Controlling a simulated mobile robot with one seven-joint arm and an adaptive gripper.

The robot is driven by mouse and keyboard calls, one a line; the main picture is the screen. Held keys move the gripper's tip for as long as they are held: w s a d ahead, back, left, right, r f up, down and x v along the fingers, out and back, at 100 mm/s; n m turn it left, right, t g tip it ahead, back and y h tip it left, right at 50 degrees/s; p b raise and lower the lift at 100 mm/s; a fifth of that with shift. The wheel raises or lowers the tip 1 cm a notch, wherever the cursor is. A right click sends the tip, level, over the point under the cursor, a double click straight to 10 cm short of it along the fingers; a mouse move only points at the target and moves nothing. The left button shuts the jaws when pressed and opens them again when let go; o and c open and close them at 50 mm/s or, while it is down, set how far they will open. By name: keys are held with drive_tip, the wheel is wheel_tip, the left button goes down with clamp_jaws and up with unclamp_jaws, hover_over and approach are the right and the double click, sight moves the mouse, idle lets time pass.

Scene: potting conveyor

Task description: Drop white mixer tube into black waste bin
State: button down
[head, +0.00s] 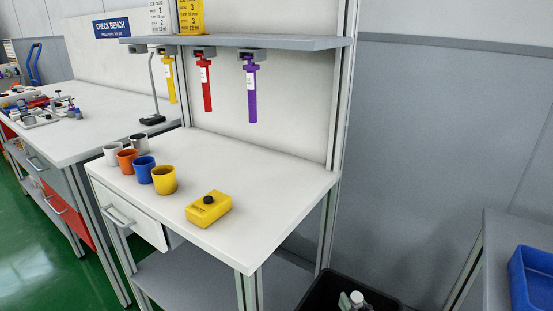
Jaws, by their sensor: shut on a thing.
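The black waste bin (318,290) stands on the floor at the bottom edge of the head view, right of the bench, and is partly cut off. Its dark rim and opening show. Small pale and greenish items (356,298) show at the bin, cut off by the picture edge; I cannot tell what they are. I cannot make out a white mixer tube for certain. My gripper is not in view.
A yellow tube (169,79), a red tube (206,88) and a purple tube (251,93) hang under the shelf (270,42). Several cups, including a yellow cup (164,180), and a yellow button box (208,209) stand on the bench. A blue tray (532,282) is at right.

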drive_tip(key=shift+f, duration=0.3)
drive_tip(key=c, duration=1.3)
unclamp_jaws()
drive_tip(key=shift+c, duration=0.2)
drive_tip(key=v, duration=1.2)
